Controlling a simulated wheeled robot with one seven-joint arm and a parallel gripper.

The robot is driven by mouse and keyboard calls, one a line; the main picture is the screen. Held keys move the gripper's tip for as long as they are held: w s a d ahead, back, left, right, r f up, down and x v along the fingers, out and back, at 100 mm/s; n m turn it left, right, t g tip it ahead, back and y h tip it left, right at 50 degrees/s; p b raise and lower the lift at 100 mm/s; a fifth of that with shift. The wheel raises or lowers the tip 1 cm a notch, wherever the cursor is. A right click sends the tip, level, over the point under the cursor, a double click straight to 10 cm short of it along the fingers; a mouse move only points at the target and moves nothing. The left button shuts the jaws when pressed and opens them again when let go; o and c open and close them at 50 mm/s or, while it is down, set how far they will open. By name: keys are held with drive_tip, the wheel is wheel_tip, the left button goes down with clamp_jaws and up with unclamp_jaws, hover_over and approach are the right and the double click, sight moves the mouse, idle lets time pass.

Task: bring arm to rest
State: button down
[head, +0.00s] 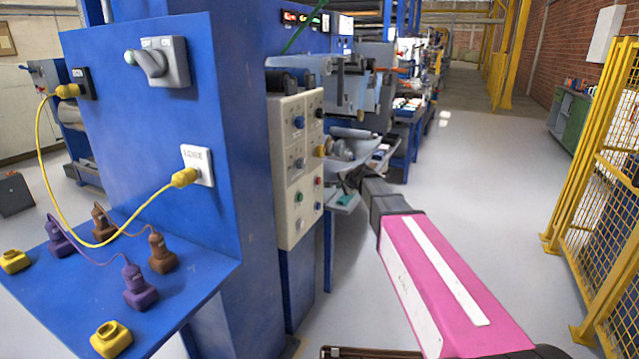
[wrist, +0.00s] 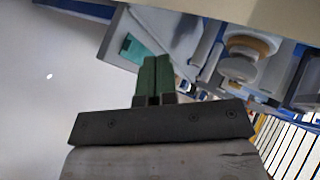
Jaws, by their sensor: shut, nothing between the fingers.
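My gripper shows in the wrist view (wrist: 154,78), its two green fingers together with nothing between them. In the head view my pink arm reaches forward and away from the blue panel, and its far end lies in front of the machine; the fingers are too small to make out there.
A blue panel (head: 110,150) stands at the left. A yellow cable (head: 42,165) joins two sockets on it. Its shelf (head: 60,300) holds yellow, purple and brown plugs. A control box (head: 290,215) and machine (head: 345,85) stand behind. A yellow fence (head: 610,180) is right; floor between is clear.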

drive_tip(key=s+d+f+n+g+h, duration=0.2)
drive_tip(key=s+d+f, duration=0.4)
drive_tip(key=s, duration=0.5)
drive_tip(key=s+d+f+n+g+h, duration=0.2)
drive_tip(key=s+d+f+n+g, duration=0.2)
drive_tip(key=s+d+f, duration=0.3)
drive_tip(key=s+d+f+n+g+h, duration=0.2)
drive_tip(key=s+d+f, duration=0.4)
drive_tip(key=s, duration=0.9)
drive_tip(key=shift+s+d+f+n+g+h, duration=0.35)
drive_tip(key=shift+d+n+g, duration=0.35)
drive_tip(key=shift+d, duration=0.5)
drive_tip(key=shift+w, duration=0.1)
